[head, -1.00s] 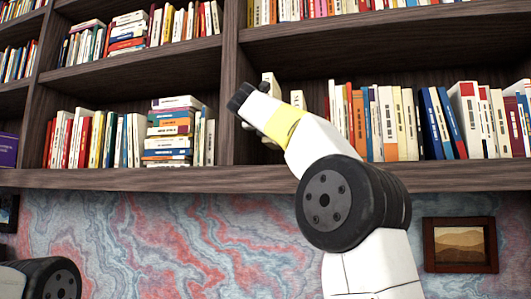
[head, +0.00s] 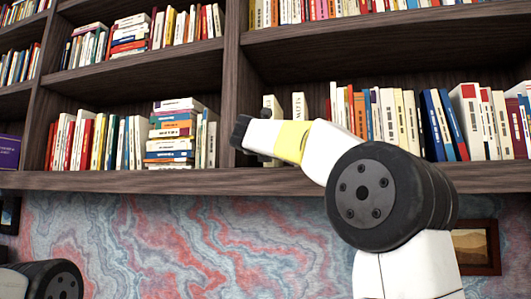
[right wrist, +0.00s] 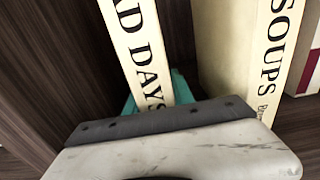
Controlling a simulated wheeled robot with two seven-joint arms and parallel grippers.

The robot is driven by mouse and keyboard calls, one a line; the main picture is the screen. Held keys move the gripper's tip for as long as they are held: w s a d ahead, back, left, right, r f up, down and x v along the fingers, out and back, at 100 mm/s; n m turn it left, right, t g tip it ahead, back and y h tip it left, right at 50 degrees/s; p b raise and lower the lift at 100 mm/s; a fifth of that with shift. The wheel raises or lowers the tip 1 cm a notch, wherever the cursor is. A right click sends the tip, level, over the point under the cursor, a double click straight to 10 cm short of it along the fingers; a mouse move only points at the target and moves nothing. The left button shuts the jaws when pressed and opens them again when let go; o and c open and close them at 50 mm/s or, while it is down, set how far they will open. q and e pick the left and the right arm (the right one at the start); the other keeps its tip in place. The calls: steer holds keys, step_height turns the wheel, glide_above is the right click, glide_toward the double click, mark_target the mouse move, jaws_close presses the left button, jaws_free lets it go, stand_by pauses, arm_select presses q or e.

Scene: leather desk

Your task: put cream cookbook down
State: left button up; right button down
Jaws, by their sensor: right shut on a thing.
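The cream cookbook (right wrist: 145,50), its spine lettering partly reading "AD DAYS", stands tilted in the right wrist view. My right gripper (right wrist: 155,97) is shut on its lower part, with teal showing on both sides of the spine. In the head view the cookbook (head: 271,104) shows above my right wrist, just right of the shelf's upright divider; its lower part is hidden behind my arm. I cannot tell whether its base touches the shelf board (head: 150,181). My left gripper is out of view.
A wider cream book marked "SOUPS" (right wrist: 245,60) stands right of the held one with a narrow gap; it also shows in the head view (head: 298,104). A dark wooden divider (right wrist: 50,70) is close on the left. Several books (head: 400,120) fill the shelf rightward.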

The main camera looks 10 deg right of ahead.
steer(key=c, duration=1.1)
jaws_free()
steer(key=v, duration=1.2)
